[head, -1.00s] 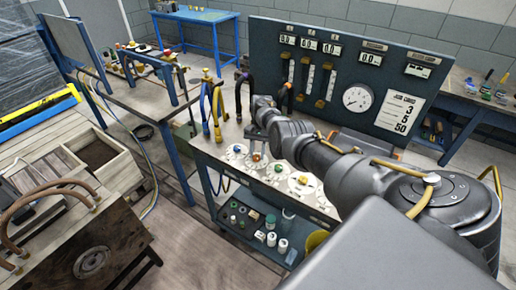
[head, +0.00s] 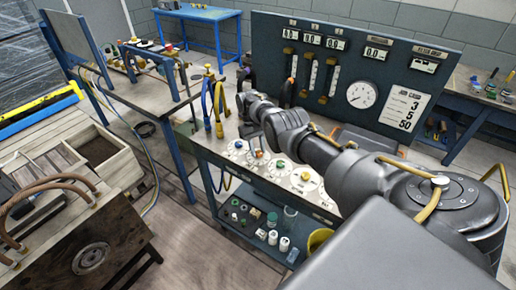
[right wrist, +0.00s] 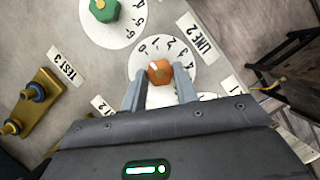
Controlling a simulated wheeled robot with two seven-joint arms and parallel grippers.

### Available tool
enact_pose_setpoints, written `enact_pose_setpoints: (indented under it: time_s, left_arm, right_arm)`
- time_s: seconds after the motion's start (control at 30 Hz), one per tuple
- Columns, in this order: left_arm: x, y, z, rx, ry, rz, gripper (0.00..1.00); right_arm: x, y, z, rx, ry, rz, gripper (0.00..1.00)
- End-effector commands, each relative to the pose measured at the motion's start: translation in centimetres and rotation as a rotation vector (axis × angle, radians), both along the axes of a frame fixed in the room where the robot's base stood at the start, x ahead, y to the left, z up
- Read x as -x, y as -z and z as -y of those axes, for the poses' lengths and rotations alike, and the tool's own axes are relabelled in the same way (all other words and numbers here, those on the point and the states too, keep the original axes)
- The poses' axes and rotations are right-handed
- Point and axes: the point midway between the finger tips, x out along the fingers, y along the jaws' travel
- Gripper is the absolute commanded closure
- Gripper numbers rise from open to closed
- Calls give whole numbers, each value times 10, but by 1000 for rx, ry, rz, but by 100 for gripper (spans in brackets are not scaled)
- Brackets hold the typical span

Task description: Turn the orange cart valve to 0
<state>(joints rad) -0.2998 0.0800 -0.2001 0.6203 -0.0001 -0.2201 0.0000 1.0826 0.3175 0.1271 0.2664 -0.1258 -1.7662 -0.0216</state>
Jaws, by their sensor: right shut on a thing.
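The orange valve (right wrist: 158,72) sits on a round white numbered dial (right wrist: 140,62) on the cart top; its pale mark points up and a little left, toward the low numbers, exact reading unclear. My right gripper (right wrist: 159,88) is shut on this valve, one finger on each side. In the head view the orange valve (head: 259,154) shows just below my right gripper (head: 253,145), partly covered by it. My left gripper is in neither current view.
A green valve (right wrist: 104,8) on its own dial is close by, also on the cart top (head: 213,150). Blue and yellow hoses (head: 213,100) stand at the cart's left end. The gauge panel (head: 400,75) rises behind my right arm. Jars (head: 284,243) stand on the lower shelf.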

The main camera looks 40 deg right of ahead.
Motion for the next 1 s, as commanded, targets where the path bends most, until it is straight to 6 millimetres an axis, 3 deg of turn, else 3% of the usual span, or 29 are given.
enact_pose_setpoints:
  time_s: [0.57, 0.6, 0.73, 1.0]
  left_arm:
    - [0, 0, 0, 0, 0, 0, 100]
    - [0, 0, 0, 0, 0, 0, 100]
    - [0, 0, 0, 0, 0, 0, 100]
    - [0, 0, 0, 0, 0, 0, 100]
  right_arm:
    - [-1, -1, 0, 1, -35, 4, 93]
    - [-1, -1, 0, 1, -35, 4, 68]
    - [-1, -1, 0, 0, -35, 3, 51]
    - [-1, -1, 0, 1, -34, 2, 49]
